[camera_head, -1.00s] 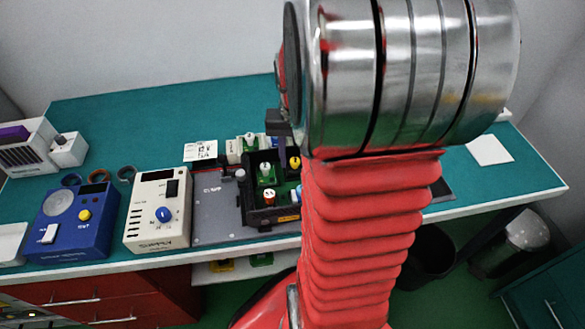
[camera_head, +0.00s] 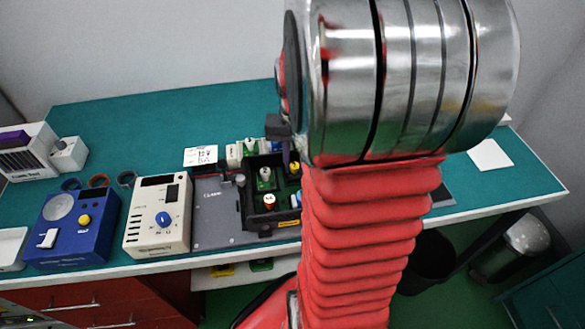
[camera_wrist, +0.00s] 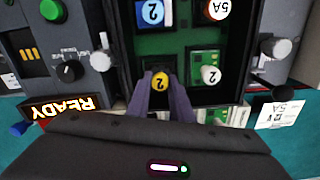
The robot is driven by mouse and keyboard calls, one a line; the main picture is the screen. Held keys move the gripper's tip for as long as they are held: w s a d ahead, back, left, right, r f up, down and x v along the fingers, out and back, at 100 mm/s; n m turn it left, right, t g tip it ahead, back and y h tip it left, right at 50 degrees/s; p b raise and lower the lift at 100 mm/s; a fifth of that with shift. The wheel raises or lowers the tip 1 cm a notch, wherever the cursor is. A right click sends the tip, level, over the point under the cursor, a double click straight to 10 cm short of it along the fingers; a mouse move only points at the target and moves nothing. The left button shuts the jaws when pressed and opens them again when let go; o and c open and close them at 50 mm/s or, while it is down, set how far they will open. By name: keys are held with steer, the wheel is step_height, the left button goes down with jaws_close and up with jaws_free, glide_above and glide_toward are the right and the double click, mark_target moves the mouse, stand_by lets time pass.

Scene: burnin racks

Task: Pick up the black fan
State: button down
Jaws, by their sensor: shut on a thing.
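My gripper (camera_wrist: 163,88) is at the black tray (camera_wrist: 120,40) on the bench, its two purple-grey fingers closed around a yellow round cap (camera_wrist: 160,81) marked 2. What is under the cap is hidden by the fingers. I cannot make out a part that is clearly a black fan. In the head view the tray (camera_head: 249,222) is in the middle of the bench, and one finger (camera_head: 286,153) shows at its back edge. My own arm covers the tray's right side there.
A white-capped post (camera_wrist: 209,75) stands close to the right of my fingers. A red cap marked 5A (camera_wrist: 217,9) is across the tray. A lit READY display (camera_wrist: 62,106) is at left. In the head view, a cream meter (camera_head: 158,215) and a blue tester (camera_head: 70,225) stand left.

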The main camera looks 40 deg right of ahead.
step_height(320, 180, up, 10)
stand_by(0.6)
stand_by(0.4)
